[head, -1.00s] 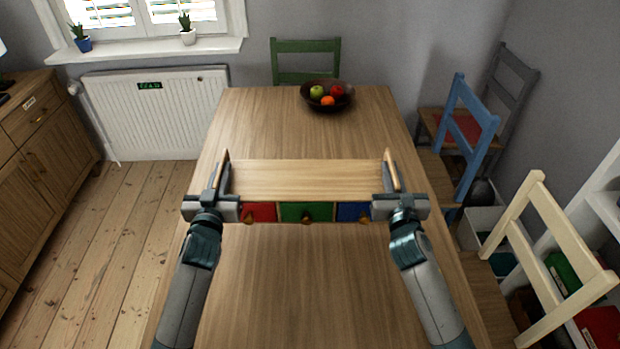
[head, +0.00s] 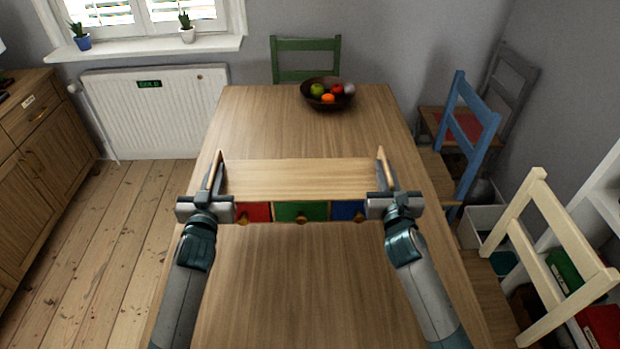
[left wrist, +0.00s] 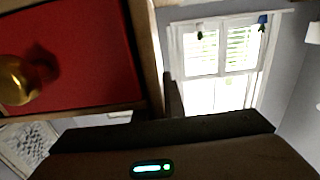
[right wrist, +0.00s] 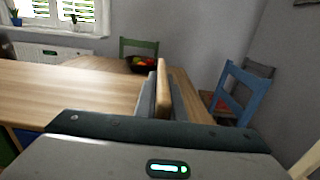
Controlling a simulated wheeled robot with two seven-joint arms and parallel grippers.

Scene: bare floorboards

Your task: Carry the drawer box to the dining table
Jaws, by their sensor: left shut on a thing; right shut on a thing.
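The drawer box (head: 300,178) is a wooden box with red, green and blue drawer fronts and round knobs facing me. It appears level over the dining table (head: 270,285); I cannot tell whether it touches the top. My left gripper (head: 216,178) is shut on its left side wall, and my right gripper (head: 384,176) is shut on its right side wall. The left wrist view shows the red drawer front (left wrist: 75,50) and a brass knob close up. The right wrist view shows the box's top (right wrist: 80,88) and the right gripper (right wrist: 160,95) at its edge.
A dark bowl of fruit (head: 318,100) stands at the table's far end, before a green chair (head: 304,58). A blue chair (head: 468,130) and a cream chair (head: 545,260) stand along the right. The tabletop between box and bowl is clear.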

